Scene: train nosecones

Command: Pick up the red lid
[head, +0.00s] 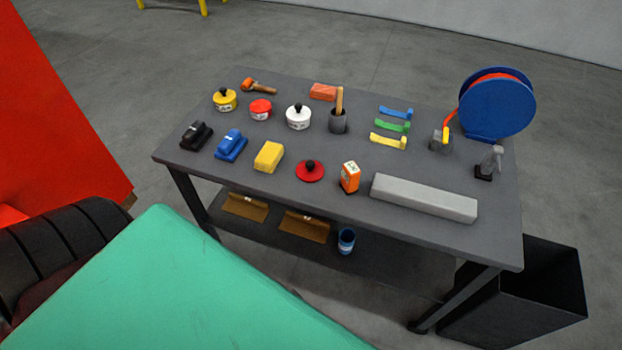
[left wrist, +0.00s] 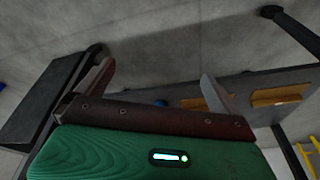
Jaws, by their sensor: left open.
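The red lid (head: 309,174) is a flat round disc with a black knob, lying on the dark grey table (head: 225,170) near its front edge. It sits between a yellow block (head: 269,157) and an orange box (head: 349,177), apart from both. My left gripper (left wrist: 157,80) shows only in the left wrist view, with its two fingers spread and nothing between them. The red lid is not visible in that view, which looks toward the table's lower shelf and the floor. My right gripper is in neither view.
Behind the lid stand a red-topped tin (head: 261,109), a white pot (head: 299,117) and a yellow pot (head: 225,100). A long grey bar (head: 424,198) lies to its right. A blue reel (head: 497,104) stands at the right end. A black bin (head: 520,300) is on the floor.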

